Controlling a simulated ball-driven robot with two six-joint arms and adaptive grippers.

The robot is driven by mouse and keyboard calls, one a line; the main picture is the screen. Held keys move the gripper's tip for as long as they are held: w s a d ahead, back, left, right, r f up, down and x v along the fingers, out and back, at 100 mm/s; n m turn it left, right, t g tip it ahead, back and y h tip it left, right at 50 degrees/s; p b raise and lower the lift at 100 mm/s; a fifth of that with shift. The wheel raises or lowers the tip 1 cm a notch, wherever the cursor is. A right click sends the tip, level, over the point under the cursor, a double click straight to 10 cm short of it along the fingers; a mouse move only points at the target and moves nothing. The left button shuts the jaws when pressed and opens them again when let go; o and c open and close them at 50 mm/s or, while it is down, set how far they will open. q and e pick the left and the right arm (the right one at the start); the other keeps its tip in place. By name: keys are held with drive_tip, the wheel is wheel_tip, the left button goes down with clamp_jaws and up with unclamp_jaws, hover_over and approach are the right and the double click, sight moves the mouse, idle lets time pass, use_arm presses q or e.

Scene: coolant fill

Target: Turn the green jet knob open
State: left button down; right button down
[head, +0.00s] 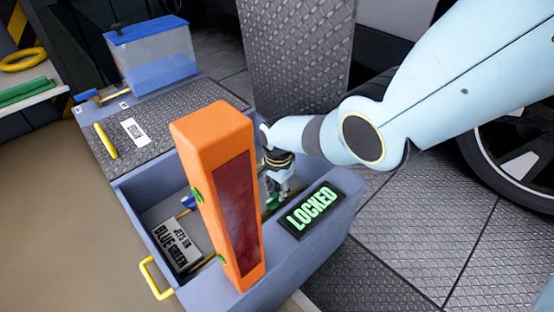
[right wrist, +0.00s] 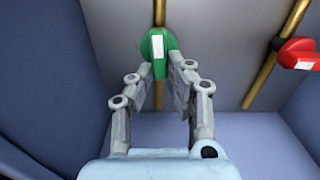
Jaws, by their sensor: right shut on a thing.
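The green jet knob (right wrist: 158,46) sits on a brass pipe in the right wrist view, with a white mark on its face. My right gripper (right wrist: 160,65) is shut on this knob, one finger on each side. In the head view my right gripper (head: 280,182) reaches down into the blue-grey box behind the orange post, and the green knob (head: 272,200) shows only in part beside it. My left gripper is not in view.
A red knob (right wrist: 296,53) is on a neighbouring pipe, and a blue knob (head: 188,202) is left of the post. A sign (head: 312,209) reads LOCKED; a card (head: 175,246) reads "JETS ON BLUE GREEN".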

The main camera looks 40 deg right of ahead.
sight(278, 193)
drive_tip(key=shift+m, duration=0.5)
drive_tip(key=c, duration=1.3)
unclamp_jaws()
drive_tip(key=shift+r, duration=0.8)
wheel_tip(278, 193, up, 10)
drive_tip(key=shift+s+r, duration=0.1)
drive_tip(key=shift+r, duration=0.1)
drive_tip(key=shift+r, duration=0.1)
